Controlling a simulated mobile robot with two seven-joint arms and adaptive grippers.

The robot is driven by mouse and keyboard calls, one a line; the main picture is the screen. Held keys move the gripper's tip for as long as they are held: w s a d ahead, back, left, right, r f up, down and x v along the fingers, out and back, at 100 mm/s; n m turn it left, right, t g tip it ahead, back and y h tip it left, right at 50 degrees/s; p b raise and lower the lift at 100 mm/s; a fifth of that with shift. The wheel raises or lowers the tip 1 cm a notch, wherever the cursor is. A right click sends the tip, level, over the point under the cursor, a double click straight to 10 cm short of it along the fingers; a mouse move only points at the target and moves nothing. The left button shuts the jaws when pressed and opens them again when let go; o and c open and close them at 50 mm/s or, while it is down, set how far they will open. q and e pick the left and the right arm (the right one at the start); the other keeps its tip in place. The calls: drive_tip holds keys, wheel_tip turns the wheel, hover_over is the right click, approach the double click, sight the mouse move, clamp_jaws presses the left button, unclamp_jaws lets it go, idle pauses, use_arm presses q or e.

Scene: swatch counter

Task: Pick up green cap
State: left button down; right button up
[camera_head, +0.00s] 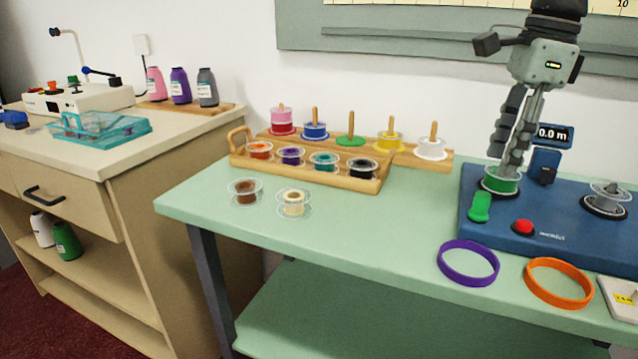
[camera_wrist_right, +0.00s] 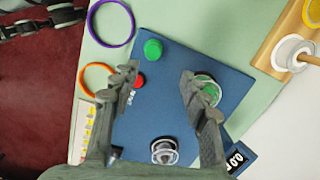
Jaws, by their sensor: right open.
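The green cap (camera_head: 480,206) stands upright at the left front of the blue winder base, beside a red button. It also shows in the right wrist view (camera_wrist_right: 153,49), beyond my fingertips. My right gripper (camera_head: 508,163) is open and empty and points down at the base, behind the cap in the head view. In the wrist view its two fingers (camera_wrist_right: 160,72) are apart, with the cap untouched. The right finger partly covers a green spool (camera_wrist_right: 210,90) on the base. Dark parts at the wrist view's upper left look like my left gripper (camera_wrist_right: 50,18); its jaws are unclear.
The blue base (camera_head: 560,215) carries a red button (camera_head: 522,227), a small display (camera_head: 553,135) and another spindle (camera_head: 607,197). Purple (camera_head: 468,262) and orange (camera_head: 558,283) rings lie in front. A wooden tray of spools (camera_head: 310,175) stands left; the counter between is clear.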

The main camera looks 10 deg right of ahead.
sight(484, 193)
drive_tip(key=shift+a, duration=0.5)
drive_tip(key=shift+a+f, duration=0.2)
drive_tip(key=f, duration=0.7)
drive_tip(key=shift+s+a, duration=0.25)
drive_tip(key=shift+a, duration=0.1)
drive_tip(key=shift+c, duration=0.2)
drive_tip(key=c, duration=0.8)
